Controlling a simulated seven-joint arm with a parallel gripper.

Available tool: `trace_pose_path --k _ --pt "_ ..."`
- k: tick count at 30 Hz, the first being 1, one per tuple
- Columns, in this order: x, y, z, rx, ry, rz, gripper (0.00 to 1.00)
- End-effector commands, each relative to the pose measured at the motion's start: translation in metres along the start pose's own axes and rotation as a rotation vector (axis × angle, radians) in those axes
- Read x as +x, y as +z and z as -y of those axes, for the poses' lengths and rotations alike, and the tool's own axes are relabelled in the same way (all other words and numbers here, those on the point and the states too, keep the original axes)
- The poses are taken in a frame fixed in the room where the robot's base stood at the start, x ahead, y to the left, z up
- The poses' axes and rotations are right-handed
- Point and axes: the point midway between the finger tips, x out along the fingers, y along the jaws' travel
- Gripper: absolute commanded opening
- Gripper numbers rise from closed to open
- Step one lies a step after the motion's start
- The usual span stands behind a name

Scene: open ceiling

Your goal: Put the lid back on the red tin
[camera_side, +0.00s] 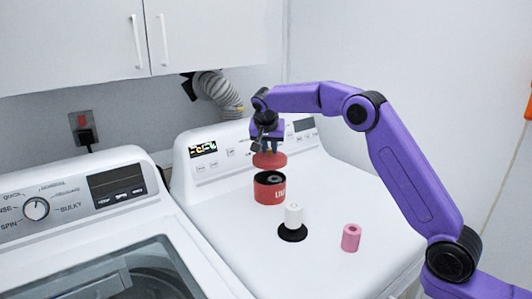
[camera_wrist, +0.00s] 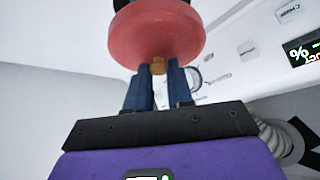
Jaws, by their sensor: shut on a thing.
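The red tin (camera_side: 269,194) stands upright on the white machine, open at the top with a dark inside. The red lid (camera_side: 270,162) hangs level just above the tin, with a narrow gap between them. My gripper (camera_side: 269,149) points down and is shut on the lid's small knob. In the wrist view, the lid (camera_wrist: 157,38) fills the top middle, and its tan knob (camera_wrist: 158,66) sits between the blue fingers of my gripper (camera_wrist: 159,70). The tin is not clearly seen in that view.
A white cylinder (camera_side: 293,215) stands on a black round base (camera_side: 292,234) in front of the tin. A pink cylinder (camera_side: 351,238) stands to the right. The machine's control panel (camera_side: 228,150) rises behind. The machine top's front left is clear.

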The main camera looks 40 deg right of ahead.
Motion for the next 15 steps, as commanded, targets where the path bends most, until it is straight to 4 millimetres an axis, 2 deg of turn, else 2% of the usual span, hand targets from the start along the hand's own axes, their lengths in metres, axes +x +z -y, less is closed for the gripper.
trace_pose_path --k 5,15 --pt "0.006 0.001 -0.001 0.001 0.002 0.000 0.00" --pt "0.029 0.017 -0.001 0.000 0.004 0.001 0.00"
